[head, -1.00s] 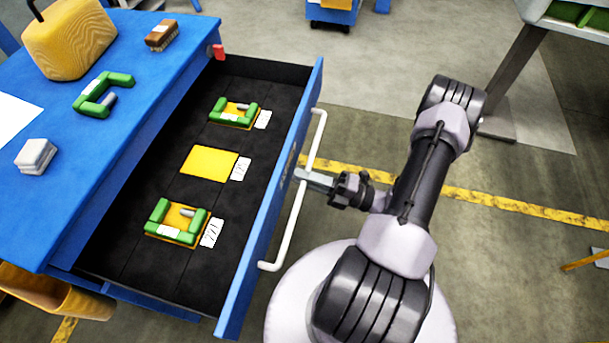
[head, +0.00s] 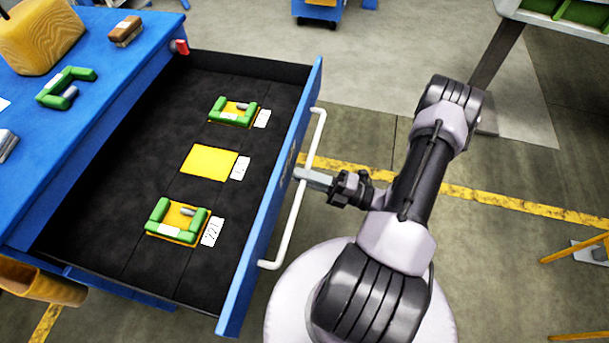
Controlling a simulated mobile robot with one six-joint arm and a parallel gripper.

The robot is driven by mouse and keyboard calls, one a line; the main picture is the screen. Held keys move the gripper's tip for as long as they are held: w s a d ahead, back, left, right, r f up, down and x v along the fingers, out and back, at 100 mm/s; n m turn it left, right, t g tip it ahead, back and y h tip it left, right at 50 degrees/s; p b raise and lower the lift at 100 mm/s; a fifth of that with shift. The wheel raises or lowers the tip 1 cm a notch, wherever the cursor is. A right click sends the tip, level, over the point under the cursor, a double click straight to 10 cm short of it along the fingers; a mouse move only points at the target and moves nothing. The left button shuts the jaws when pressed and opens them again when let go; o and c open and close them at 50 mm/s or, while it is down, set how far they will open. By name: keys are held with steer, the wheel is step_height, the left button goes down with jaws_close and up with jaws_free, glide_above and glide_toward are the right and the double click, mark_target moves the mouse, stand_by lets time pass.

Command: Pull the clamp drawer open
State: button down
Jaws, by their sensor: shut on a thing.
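The clamp drawer (head: 105,235) stands well out from the blue bench, with its black lined inside in view. Its blue front (head: 262,235) carries a long white bar handle (head: 285,232). My gripper (head: 303,175) is shut on the handle near its middle, reaching in from the right. Inside the drawer, a green clamp (head: 233,112) lies on a yellow patch at the back, and another green clamp (head: 162,212) lies on a yellow patch at the front. The yellow patch (head: 209,161) between them is bare. White labels lie beside the patches.
On the blue bench top (head: 110,75) are a third green clamp (head: 52,100), a brush (head: 126,29), a yellow block-like thing (head: 40,35) and a grey piece (head: 5,146). A red tab (head: 181,47) is at the bench edge. Floor right of my arm is largely clear.

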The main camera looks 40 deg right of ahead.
steer(key=c, duration=1.4)
jaws_free()
steer(key=shift+c, duration=0.2)
steer(key=p+v, duration=0.1)
steer(key=v, duration=1.6)
steer(key=shift+s, duration=0.15)
steer(key=shift+d, duration=0.15)
